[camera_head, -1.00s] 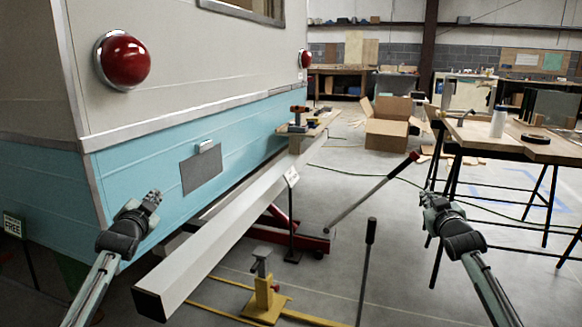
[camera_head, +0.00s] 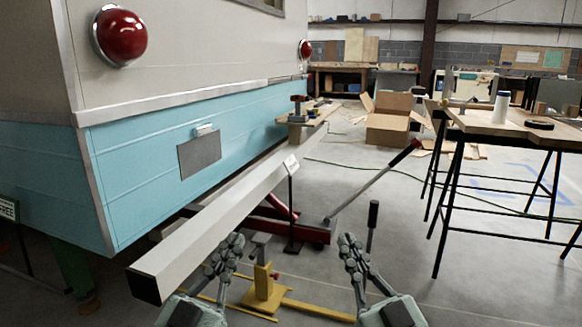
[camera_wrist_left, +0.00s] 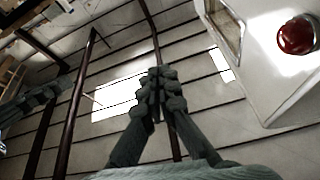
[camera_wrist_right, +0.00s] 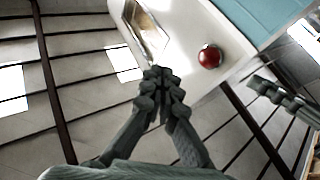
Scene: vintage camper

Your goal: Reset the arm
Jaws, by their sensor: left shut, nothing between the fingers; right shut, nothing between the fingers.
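My left gripper (camera_head: 232,243) is in the lower middle of the head view, in front of the long pale beam, pointing up. It is shut and empty, and its closed fingers (camera_wrist_left: 158,75) show in the left wrist view. My right gripper (camera_head: 349,240) stands to the right of it, also pointing up, over the grey floor. It is shut and empty, and its closed fingers (camera_wrist_right: 160,76) show in the right wrist view. The two grippers are apart. Both wrist views look up at the ceiling and the camper.
The blue and cream camper (camera_head: 150,165) fills the left side. A long pale beam (camera_head: 215,215) runs beside it. A yellow stand (camera_head: 265,290) and red jack (camera_head: 318,233) are on the floor. A workbench (camera_head: 500,125) stands right, a cardboard box (camera_head: 388,128) further back.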

